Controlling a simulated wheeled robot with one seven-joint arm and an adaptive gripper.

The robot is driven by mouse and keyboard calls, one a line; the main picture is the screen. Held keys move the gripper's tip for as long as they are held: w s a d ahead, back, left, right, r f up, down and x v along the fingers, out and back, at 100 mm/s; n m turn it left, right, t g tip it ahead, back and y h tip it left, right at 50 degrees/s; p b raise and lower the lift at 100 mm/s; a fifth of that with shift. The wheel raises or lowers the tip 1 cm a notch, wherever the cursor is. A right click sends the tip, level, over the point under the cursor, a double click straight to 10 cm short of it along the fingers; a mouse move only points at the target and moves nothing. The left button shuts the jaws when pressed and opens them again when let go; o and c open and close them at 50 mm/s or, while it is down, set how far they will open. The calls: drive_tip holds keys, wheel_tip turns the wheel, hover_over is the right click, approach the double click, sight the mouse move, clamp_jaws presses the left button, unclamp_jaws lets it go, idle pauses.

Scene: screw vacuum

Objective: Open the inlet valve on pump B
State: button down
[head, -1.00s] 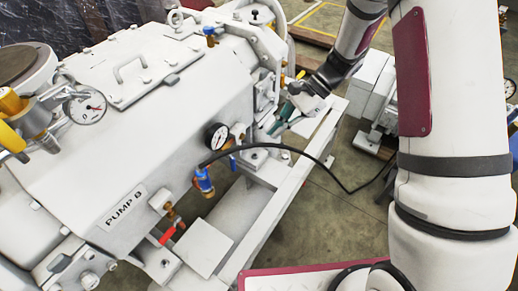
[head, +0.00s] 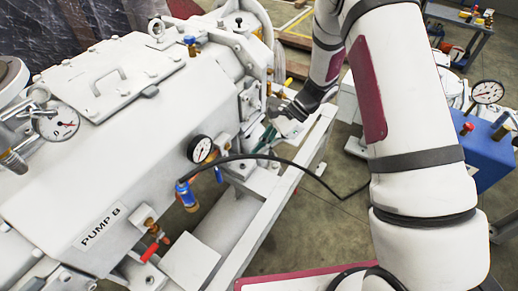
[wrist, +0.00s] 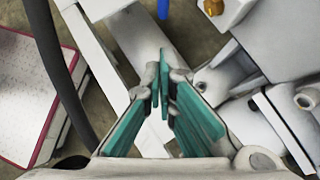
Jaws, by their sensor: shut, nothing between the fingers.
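Pump B is the large white machine (head: 150,140) labelled PUMP B (head: 101,226), filling the left of the head view. A valve with a red handle (head: 150,252) is low on its side. A blue-and-brass fitting (head: 187,195) and a small blue handle (head: 218,175) are below a dial gauge (head: 201,148). A yellow handle (head: 289,82) shows at the far end. I cannot tell which is the inlet valve. My gripper (head: 266,137) is beside the pump's far end, right of the gauge. Its teal fingers (wrist: 160,82) are shut and empty in the wrist view.
A black hose (head: 290,163) arches from the pump side toward my arm. A white frame rail (head: 285,185) runs along the pump below the gripper. A blue unit (head: 485,155) with a gauge stands at right. Open floor (head: 310,215) lies between rail and arm.

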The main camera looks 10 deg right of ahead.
sight(217, 173)
drive_tip(key=s+a+f+b, duration=0.1)
drive_tip(key=s+a+f, duration=0.1)
drive_tip(key=a+f, duration=0.3)
drive_tip(key=shift+s+a+b, duration=0.35)
drive_tip(key=shift+a, duration=1.35)
